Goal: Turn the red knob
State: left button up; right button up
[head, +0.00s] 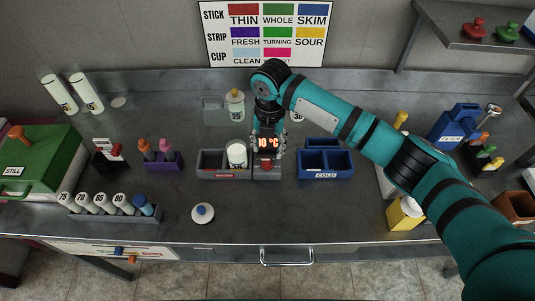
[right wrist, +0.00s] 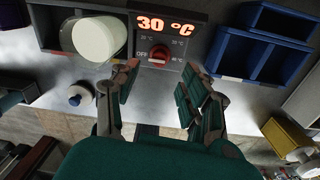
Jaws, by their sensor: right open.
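The red knob (right wrist: 159,54) sits on a dark control panel under a lit display (right wrist: 165,26) that reads 30 °C in the right wrist view. Small temperature labels and OFF surround it; which mark it points to is too small to tell. My right gripper (right wrist: 160,68) is open, with one finger on each side of the knob's line and the knob just beyond the tips. Nothing is between the fingers, and I see no clear contact. In the head view my right gripper (head: 267,138) partly covers the display (head: 268,143). My left gripper is out of view.
A grey two-part bin (head: 212,174) with a white cup (head: 237,155) stands left of the panel. A blue bin (head: 325,172) labelled COLD stands right of it. A round white-and-blue lidded thing (head: 203,212) lies in front. The counter's front middle is mostly clear.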

aim_at(269, 160)
notch_tip(269, 160, up, 6)
jog(key=shift+d, duration=0.1)
dwell(0.5)
